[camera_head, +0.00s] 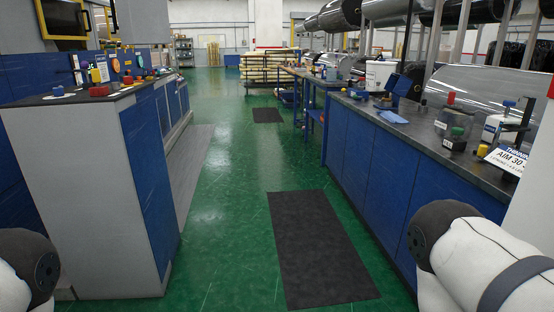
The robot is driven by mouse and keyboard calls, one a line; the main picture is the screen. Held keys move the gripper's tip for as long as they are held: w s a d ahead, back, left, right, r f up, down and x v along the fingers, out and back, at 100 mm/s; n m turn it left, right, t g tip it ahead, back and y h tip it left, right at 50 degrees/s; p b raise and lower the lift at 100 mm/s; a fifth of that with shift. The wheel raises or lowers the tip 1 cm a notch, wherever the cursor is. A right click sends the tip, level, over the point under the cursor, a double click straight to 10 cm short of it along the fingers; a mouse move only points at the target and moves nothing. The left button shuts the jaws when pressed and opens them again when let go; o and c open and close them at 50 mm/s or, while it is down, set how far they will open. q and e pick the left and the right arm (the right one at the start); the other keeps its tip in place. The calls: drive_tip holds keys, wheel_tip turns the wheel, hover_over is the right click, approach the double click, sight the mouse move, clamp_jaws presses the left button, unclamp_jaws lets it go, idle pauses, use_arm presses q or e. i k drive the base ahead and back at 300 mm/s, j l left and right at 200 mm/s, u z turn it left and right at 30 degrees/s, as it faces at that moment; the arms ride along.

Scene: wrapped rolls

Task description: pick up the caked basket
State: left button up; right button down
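I see no basket that I can make out clearly in this view. Small items stand on the right workbench (402,122), among them a white bucket (379,75), a glass jar (455,128) and a blue box (398,85). None of them can be told as the caked basket. Parts of my two arms show at the lower left and lower right corners. Neither of my grippers is in the picture.
A grey and blue cabinet (82,190) stands at the left with small coloured items on top. A dark mat (318,245) lies on the green floor (222,215). The aisle between is clear. Large wrapped rolls (388,10) hang at the upper right.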

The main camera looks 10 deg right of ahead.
sight(386, 98)
drive_tip(key=i+z, duration=0.15)
drive_tip(key=i, duration=0.45)
drive_tip(key=i+z, duration=0.1)
drive_tip(key=i, duration=0.5)
drive_tip(key=i+j+z, duration=0.15)
drive_tip(key=i, duration=0.45)
drive_tip(key=i+j+z, duration=0.15)
drive_tip(key=i, duration=0.4)
